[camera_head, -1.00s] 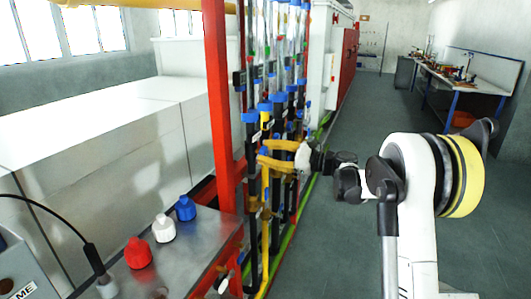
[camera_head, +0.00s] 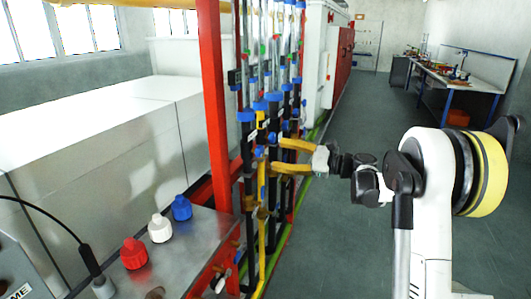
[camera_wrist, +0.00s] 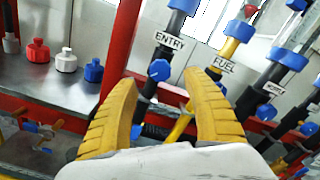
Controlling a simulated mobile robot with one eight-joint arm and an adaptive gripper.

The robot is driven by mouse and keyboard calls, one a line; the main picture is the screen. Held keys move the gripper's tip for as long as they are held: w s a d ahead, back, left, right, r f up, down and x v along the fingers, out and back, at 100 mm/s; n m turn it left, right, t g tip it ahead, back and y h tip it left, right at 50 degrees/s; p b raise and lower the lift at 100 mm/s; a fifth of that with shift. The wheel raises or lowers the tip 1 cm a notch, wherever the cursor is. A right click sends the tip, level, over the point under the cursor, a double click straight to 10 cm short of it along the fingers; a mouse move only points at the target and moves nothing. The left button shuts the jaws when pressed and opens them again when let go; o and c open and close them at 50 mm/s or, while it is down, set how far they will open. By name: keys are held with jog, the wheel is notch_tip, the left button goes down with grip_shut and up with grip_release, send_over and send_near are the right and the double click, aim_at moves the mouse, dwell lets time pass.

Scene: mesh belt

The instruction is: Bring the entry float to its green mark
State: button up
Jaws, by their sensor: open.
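The ENTRY label (camera_wrist: 170,41) sits on a dark tube in the wrist view, with a blue knob (camera_wrist: 159,70) just below it. My gripper (camera_wrist: 160,80) is open and empty, its yellow fingers on either side of that knob in the picture. I cannot tell how far the knob is from the fingertips. In the head view my gripper (camera_head: 277,156) points left at the row of flow tubes, its fingers spread one above the other. Small green marks (camera_head: 262,49) show on the clear tubes higher up; the entry float is too small to make out.
A FUEL label (camera_wrist: 224,64) and a further tube with blue fittings stand to the right of ENTRY. A red post (camera_head: 214,100) stands left of the tubes. The floor (camera_head: 345,240) right of the tubes is clear.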

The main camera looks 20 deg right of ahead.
jog(key=v, duration=0.5)
jog(key=shift+s+d, duration=0.15)
jog(key=shift+d, duration=0.05)
jog(key=s+a+n+g+h, duration=0.3)
jog(key=s+a+n+h, duration=0.3)
jog(key=s+a, duration=0.65)
jog(key=s+f+n+h, duration=0.3)
jog(key=s+n, duration=0.1)
jog(key=s, duration=0.3)
jog(key=s+d+f+n+h, duration=0.1)
jog(key=s+f+n+h, duration=0.1)
jog(key=s, duration=0.5)
jog(key=s+d+f+n+h, duration=0.1)
jog(key=s+f+n+h, duration=0.2)
jog(key=s+n, duration=0.3)
jog(key=shift+s+d+f+n+h, duration=0.3)
jog(key=shift+s+f+n, duration=0.15)
jog(key=shift+s, duration=0.55)
